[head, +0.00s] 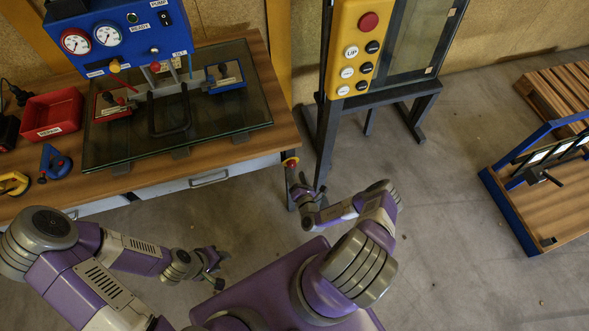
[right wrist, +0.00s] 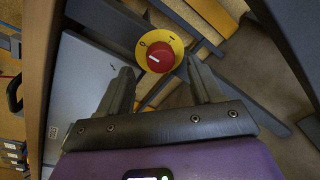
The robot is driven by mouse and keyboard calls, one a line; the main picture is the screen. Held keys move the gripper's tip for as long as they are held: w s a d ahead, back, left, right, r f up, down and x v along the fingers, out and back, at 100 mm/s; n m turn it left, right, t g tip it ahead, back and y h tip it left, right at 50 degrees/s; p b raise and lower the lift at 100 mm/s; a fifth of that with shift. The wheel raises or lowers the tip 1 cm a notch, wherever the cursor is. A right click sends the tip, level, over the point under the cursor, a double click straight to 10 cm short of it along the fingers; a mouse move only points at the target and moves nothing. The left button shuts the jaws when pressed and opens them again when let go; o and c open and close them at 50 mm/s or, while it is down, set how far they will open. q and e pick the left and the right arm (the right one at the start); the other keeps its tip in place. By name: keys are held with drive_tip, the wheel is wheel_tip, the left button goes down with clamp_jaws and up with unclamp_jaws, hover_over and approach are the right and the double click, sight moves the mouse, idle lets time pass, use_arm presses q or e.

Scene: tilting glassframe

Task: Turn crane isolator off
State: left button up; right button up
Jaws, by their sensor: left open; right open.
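The crane isolator is a red rotary knob (right wrist: 160,57) on a round yellow plate (right wrist: 148,92), seen between my fingers in the right wrist view. The plate carries a 0 mark at upper left and an I mark at upper right. A short white line shows on the knob's left part. In the head view the isolator (head: 291,162) is small, at the workbench's right front corner. My right gripper (head: 304,189) is open and empty just in front of it; its fingers (right wrist: 160,70) point toward the knob, and contact cannot be told. My left gripper (head: 217,277) is open and empty, away from the bench.
The workbench (head: 222,165) holds a blue gauge panel (head: 120,30), a glass pane (head: 215,113) with a lifting frame, and a red bin (head: 50,114).

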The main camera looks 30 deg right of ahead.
drive_tip(key=v, duration=0.4)
drive_tip(key=shift+w, duration=0.1)
idle(0.3)
